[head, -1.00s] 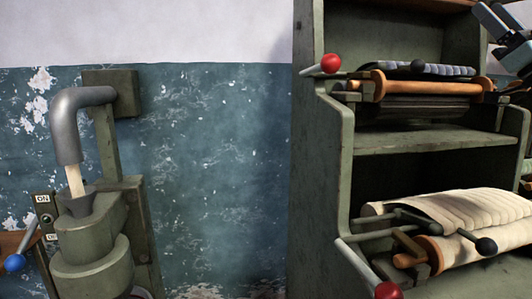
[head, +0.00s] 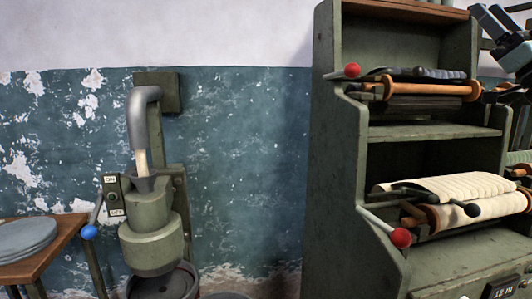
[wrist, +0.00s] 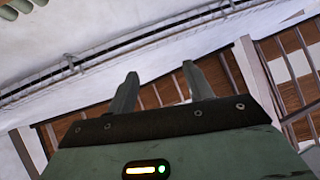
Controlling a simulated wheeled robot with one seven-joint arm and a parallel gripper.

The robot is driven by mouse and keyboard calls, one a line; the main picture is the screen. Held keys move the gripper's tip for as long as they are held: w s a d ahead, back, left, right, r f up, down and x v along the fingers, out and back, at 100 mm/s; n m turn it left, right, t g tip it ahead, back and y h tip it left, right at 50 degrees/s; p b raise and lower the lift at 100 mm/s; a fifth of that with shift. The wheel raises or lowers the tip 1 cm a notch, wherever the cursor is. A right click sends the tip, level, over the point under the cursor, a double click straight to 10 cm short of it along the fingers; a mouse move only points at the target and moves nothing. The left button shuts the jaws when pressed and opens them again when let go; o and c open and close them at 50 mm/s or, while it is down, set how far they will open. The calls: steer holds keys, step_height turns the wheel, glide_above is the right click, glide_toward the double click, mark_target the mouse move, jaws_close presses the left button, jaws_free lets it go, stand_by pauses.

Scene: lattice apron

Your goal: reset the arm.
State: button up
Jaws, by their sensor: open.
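My gripper (wrist: 162,88) shows in the wrist view with its two fingers apart and nothing between them. It points up toward a pale surface with a pipe and wooden slatted racks behind it. In the head view, part of my arm (head: 508,38) shows at the upper right corner, beside the green cabinet; the gripper itself is not seen there.
A green cabinet (head: 336,150) with rollers, cloth and red-knobbed levers (head: 400,238) stands at the right. A green machine (head: 152,238) with a grey pipe and a blue-knobbed lever (head: 88,232) stands at the left. A wooden table (head: 58,245) holds grey discs (head: 28,236).

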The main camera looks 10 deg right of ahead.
steer(key=w+a+f+m+g+h+b, duration=0.25)
steer(key=w+a+f+m+h, duration=0.3)
steer(key=f, duration=0.45)
steer(key=w+a+f+m+g+h+b, duration=0.1)
steer(key=w+a+f+m+g+h, duration=0.25)
steer(key=w+a+f, duration=0.45)
steer(key=s+a+f+n+g+b, duration=0.2)
steer(key=s+a+f+g, duration=0.15)
steer(key=a+f, duration=0.5)
steer(key=s+a+f+n+g+b, duration=0.15)
steer(key=a+f+g, duration=0.3)
steer(key=f, duration=0.75)
steer(key=s+a+f+n+g+h+b, duration=0.1)
steer(key=s+a+f+n+g, duration=0.2)
steer(key=s+f, duration=0.45)
steer(key=s+a+f+g+b, duration=0.15)
steer(key=s+f+g, duration=0.25)
steer(key=s, duration=0.6)
steer(key=s+a+f+n+g+h, duration=0.15)
steer(key=s+a+f+g, duration=0.3)
steer(key=s, duration=0.45)
step_height(320, 180, up, 22)
steer(key=s+d+p, duration=0.1)
steer(key=p, duration=2.1)
steer(key=shift+f+n, duration=0.25)
steer(key=shift+n, duration=0.15)
